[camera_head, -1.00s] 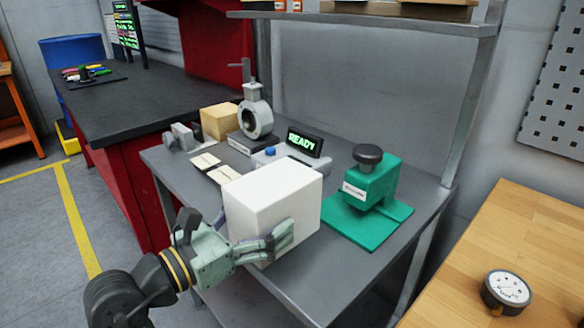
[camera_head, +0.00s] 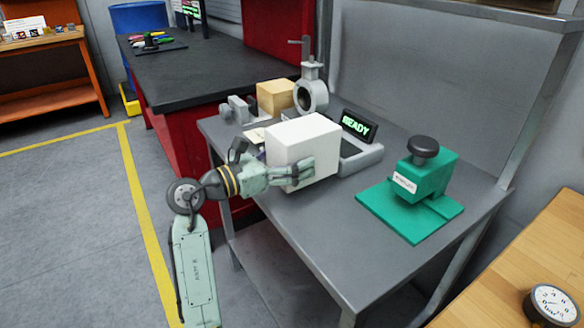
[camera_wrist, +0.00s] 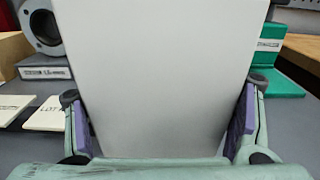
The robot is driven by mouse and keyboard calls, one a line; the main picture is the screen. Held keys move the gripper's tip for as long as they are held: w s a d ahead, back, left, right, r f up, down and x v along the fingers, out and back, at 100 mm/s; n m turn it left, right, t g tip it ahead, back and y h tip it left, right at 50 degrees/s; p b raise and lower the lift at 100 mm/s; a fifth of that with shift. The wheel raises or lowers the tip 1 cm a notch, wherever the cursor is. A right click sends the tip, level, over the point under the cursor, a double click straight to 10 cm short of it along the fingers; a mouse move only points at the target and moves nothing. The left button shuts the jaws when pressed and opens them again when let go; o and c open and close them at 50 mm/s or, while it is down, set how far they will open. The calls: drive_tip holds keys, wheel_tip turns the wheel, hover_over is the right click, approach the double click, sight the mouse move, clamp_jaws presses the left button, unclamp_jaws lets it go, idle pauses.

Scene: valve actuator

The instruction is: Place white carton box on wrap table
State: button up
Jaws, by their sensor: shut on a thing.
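The white carton box (camera_head: 303,148) is in my gripper (camera_head: 290,176), above or at the left part of a grey metal table. In the wrist view the carton (camera_wrist: 158,75) fills the middle, with the purple pads of my gripper (camera_wrist: 165,128) pressed on both of its sides. I cannot tell whether the carton's underside touches the tabletop (camera_head: 320,225). No label names this table as the wrap table.
A green press-like device (camera_head: 425,180) stands on the table's right part. A READY display (camera_head: 357,126), a grey valve (camera_head: 311,92) and a tan block (camera_head: 276,96) are behind the carton. A wooden bench (camera_head: 530,260) with a gauge (camera_head: 553,304) is at right. The table's front middle is clear.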

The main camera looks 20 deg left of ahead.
drive_tip(key=shift+f, duration=1.6)
drive_tip(key=shift+f+p, duration=0.1)
drive_tip(key=shift+p, duration=0.2)
drive_tip(key=o, duration=1.7)
drive_tip(key=shift+c, duration=0.2)
